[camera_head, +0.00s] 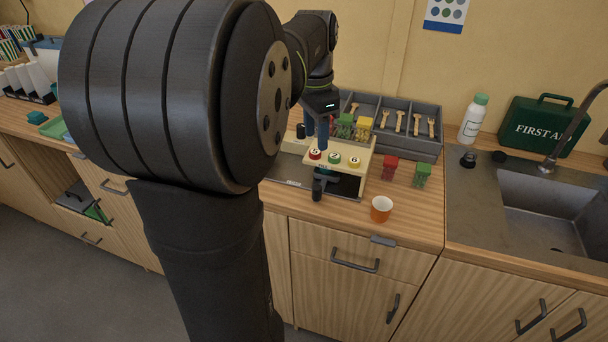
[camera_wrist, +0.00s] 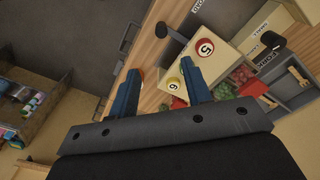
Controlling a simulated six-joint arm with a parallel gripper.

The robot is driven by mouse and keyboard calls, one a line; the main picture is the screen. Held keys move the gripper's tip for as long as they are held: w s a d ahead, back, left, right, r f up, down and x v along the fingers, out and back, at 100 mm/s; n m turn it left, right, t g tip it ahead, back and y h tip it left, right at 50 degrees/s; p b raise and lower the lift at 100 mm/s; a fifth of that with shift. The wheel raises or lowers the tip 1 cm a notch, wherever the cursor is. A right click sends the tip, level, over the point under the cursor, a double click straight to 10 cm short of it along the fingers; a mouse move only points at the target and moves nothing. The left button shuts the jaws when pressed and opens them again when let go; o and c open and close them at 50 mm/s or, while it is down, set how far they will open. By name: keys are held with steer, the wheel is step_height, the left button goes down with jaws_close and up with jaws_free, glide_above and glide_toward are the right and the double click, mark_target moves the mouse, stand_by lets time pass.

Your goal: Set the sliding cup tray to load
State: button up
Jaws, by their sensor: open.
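The cream dispenser (camera_head: 358,160) stands on the counter, with red, green and yellow numbered discs on its front. Below its front is a dark tray area (camera_head: 345,184), with an upright black knob (camera_head: 317,190) at the front. This knob also shows in the wrist view (camera_wrist: 162,30). I cannot read the tray's position. My gripper (camera_head: 315,140) has blue fingers and hangs over the dispenser's left front. In the wrist view my gripper (camera_wrist: 160,68) is open with nothing between its fingers. The knob lies beyond the fingertips, apart from them. My arm hides part of the counter.
A grey divided box (camera_head: 408,142) with wooden pieces is behind. A sink (camera_head: 540,205) is further right.

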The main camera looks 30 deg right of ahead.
mark_target(317, 187)
steer(key=f, duration=1.7)
steer(key=shift+d+f, duration=0.2)
steer(key=shift+d, duration=0.15)
steer(key=shift+c, duration=0.5)
